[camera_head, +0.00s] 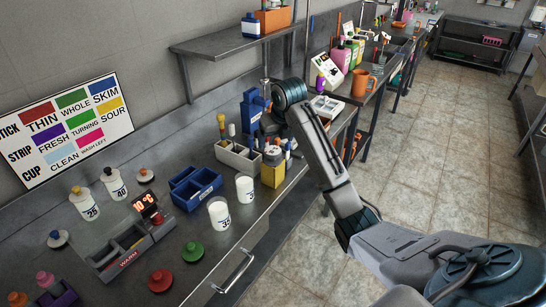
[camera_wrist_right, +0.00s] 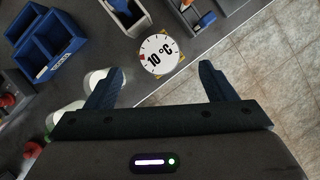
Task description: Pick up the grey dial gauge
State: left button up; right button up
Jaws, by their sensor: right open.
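My right gripper (camera_wrist_right: 162,69) is open and empty. In the wrist view the dial lies ahead of the gap between its fingers, apart from both. In the head view its fingers are hard to make out. My left gripper is not in view.
A pale rack of small tools (camera_head: 238,158) stands close to the yellow block. A blue bin (camera_head: 195,188) and two white cups (camera_head: 245,188) are to the left. A mug (camera_head: 361,84) stands farther along the bench. Open tiled floor (camera_head: 430,150) lies to the right.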

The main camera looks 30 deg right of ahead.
aim_at(273, 150)
jog(key=x, duration=0.2)
jog(key=shift+w+f, duration=0.2)
jog(key=shift+f, duration=0.2)
jog(key=shift+w+f+p, duration=0.15)
jog(key=shift+f+p, duration=0.15)
jog(key=shift+p, duration=0.2)
jog(key=p+x, duration=0.1)
jog(key=x, duration=0.2)
jog(key=shift+f+p, duration=0.25)
jog(key=shift+p, duration=0.05)
jog(key=shift+w+d+f, duration=0.1)
jog(key=shift+w+f, duration=0.15)
jog(key=shift+f, duration=0.2)
jog(key=c, duration=1.1)
